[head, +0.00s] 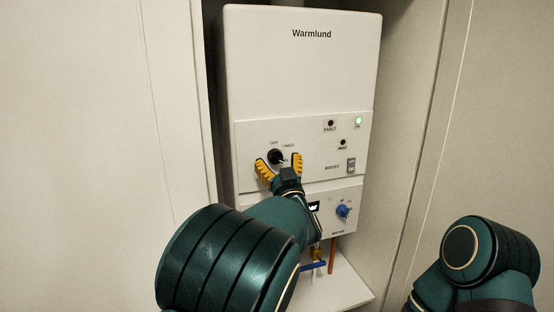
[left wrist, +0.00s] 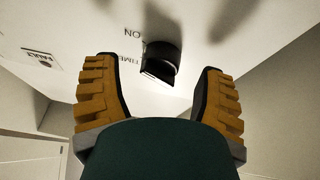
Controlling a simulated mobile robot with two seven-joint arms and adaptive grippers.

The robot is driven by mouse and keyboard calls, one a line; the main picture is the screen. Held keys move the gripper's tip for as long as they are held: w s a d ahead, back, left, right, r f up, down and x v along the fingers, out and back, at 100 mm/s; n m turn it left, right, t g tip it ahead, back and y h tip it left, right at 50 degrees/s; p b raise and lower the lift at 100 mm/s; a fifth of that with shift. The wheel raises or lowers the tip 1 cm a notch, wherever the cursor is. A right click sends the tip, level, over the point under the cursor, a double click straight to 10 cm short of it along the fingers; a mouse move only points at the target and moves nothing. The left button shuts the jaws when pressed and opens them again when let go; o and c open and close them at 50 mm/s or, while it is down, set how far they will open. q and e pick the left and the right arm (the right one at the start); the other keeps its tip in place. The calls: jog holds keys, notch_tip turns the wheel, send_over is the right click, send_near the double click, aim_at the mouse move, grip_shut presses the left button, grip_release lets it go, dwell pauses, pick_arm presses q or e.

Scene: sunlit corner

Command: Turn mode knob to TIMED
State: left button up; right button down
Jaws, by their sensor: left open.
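The mode knob (head: 275,157) is a round black knob on the white Warmlund boiler's upper control panel (head: 300,177). Small labels stand around it, one reading TIMED (head: 288,146) to its upper right. In the left wrist view the black knob (left wrist: 160,62) juts from the panel, with ON and part of TIMED readable beside it. My left gripper (head: 279,164) is open, its yellow-orange fingers at either side of the knob in the head view. In the left wrist view the fingers (left wrist: 160,85) are apart with clear gaps to the knob. My right gripper is out of view.
A blue knob (head: 343,211) sits lower right on the boiler, beside a small display (head: 314,207). BOOST switch (head: 351,165), FAULT light (head: 331,123) and a lit green light (head: 359,121) are to the right. Pipes with a blue lever (head: 313,266) hang below. Cabinet walls flank the boiler.

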pick_arm(q)
jog(key=shift+w+a+r, duration=0.15)
jog(key=shift+w+r, duration=0.05)
jog(key=shift+w, duration=0.25)
jog(key=c, duration=1.2)
